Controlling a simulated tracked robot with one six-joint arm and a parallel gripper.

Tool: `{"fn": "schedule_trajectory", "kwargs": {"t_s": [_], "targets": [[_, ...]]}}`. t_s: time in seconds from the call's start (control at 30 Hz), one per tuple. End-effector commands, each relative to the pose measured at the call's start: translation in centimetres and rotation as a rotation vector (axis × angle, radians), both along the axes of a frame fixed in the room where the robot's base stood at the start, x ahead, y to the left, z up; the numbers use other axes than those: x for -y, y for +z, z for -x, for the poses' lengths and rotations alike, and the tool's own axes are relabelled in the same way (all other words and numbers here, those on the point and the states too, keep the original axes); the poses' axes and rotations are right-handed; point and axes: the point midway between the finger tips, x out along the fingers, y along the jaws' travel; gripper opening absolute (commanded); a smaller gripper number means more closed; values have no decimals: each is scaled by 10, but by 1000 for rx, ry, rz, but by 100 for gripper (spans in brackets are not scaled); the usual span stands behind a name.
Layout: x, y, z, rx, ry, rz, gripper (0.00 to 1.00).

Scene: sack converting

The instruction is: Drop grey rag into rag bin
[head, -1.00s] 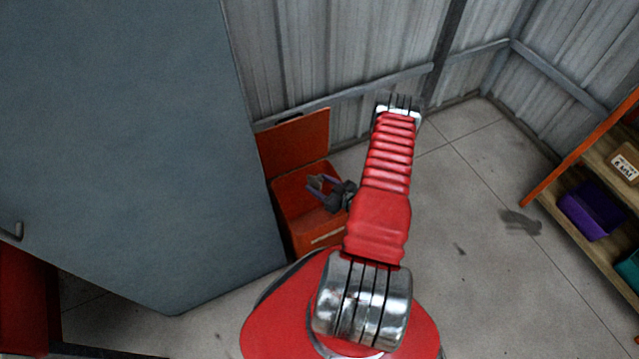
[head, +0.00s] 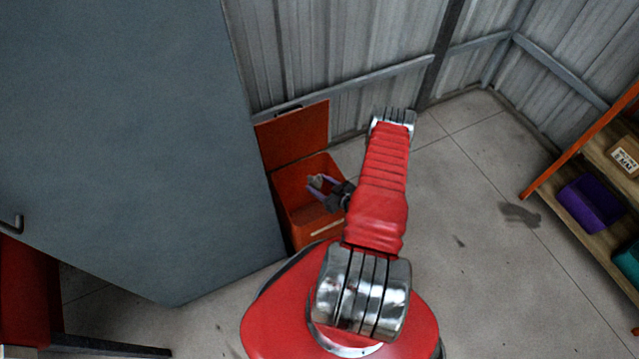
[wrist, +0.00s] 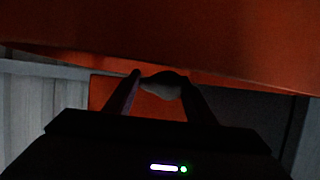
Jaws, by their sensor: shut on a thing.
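The rag bin is an orange-red box (head: 290,212) with its lid raised against the wall, left of my arm in the head view. My gripper (head: 318,183) is over the bin's open mouth, partly hidden by my red arm. In the wrist view my gripper (wrist: 160,79) is shut on a small, dim grey bundle, the grey rag (wrist: 163,88), between its fingertips. Orange bin surfaces show around the fingers there. The picture is dark, so I cannot tell how deep the rag hangs.
A large grey panel (head: 120,130) stands close to the left of the bin. A corrugated metal wall (head: 340,45) is behind it. A shelf (head: 602,232) with a purple bin (head: 590,203) stands at the right. The floor (head: 490,270) between is mostly clear, with dark stains.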

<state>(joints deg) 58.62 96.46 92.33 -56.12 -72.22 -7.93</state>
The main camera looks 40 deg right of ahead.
Motion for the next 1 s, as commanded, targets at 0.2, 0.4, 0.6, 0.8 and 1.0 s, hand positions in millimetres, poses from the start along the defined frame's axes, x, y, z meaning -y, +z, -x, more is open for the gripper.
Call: {"fn": "schedule_trajectory", "kwargs": {"t_s": [0.2, 0.4, 0.6, 0.8, 1.0], "targets": [[0, 0, 0, 0, -1, -1, 57], [0, 0, 0, 0, -1, -1, 72], [0, 0, 1, 0, -1, -1, 72], [1, 2, 6, -1, -4, -2, 72], [1, 9, 24, -2, -5, -2, 72]]}}
